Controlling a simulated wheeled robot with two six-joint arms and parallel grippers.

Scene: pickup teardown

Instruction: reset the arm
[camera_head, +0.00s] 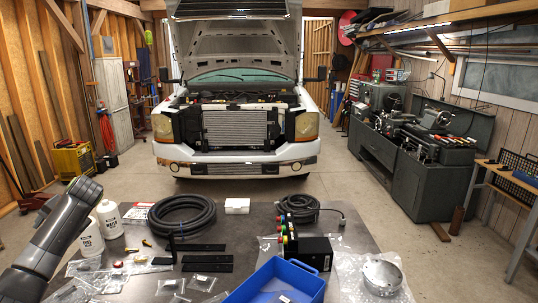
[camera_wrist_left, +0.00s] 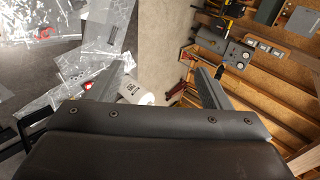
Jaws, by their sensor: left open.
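My left arm (camera_head: 50,240) comes in from the left edge in the head view, raised over the left side of the workbench (camera_head: 350,228). In the left wrist view my left gripper (camera_wrist_left: 159,73) is open, its two fingers wide apart. Nothing is held between them. A white bottle (camera_wrist_left: 135,92) shows beyond the fingers, and they look apart from it. Clear plastic bags (camera_wrist_left: 105,28) lie on the bench to the left in that view. My right arm and right gripper are not in view.
Two white bottles (camera_head: 109,219) stand close beside my left arm. A coiled black hose (camera_head: 182,215), a blue bin (camera_head: 277,284), a black box (camera_head: 308,250) and a round metal part (camera_head: 382,274) occupy the bench. A white truck (camera_head: 237,120) stands beyond it.

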